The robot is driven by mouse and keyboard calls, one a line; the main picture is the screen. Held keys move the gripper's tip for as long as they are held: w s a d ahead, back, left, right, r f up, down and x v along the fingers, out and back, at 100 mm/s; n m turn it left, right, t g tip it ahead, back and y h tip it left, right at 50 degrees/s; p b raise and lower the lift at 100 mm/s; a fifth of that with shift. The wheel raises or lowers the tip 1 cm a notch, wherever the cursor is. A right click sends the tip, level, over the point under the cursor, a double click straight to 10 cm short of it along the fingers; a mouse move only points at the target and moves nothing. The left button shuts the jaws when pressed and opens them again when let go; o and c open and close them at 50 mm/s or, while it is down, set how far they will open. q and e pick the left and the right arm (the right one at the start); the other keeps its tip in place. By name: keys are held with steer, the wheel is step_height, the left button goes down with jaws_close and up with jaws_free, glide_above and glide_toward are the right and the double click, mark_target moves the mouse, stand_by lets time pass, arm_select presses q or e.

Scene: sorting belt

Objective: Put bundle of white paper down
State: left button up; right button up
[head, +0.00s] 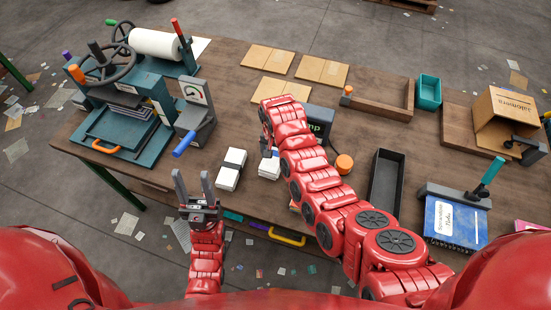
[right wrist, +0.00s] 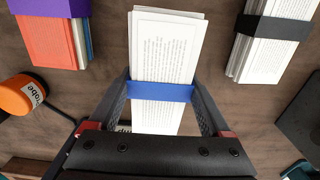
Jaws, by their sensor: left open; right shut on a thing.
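My right gripper (right wrist: 161,92) is shut on a bundle of white paper (right wrist: 165,45) with a blue band, one finger on each side at the band. In the head view this bundle (head: 269,169) shows only partly beside my right arm, above the wooden table (head: 345,115). I cannot tell whether it touches the tabletop. A second white bundle (head: 232,169) with a black band lies to its left; it also shows at top right in the right wrist view (right wrist: 265,55). My left gripper (head: 192,180) is open and empty at the table's front edge.
A red bundle (right wrist: 48,42) with a purple band lies close by. A teal press (head: 125,135) stands left. Cardboard sheets (head: 268,57) lie behind.

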mark_target(275, 160)
steer(key=shift+f+p, duration=0.4)
steer(key=shift+f, duration=1.1)
steer(key=shift+f, duration=0.15)
steer(key=o, duration=1.5)
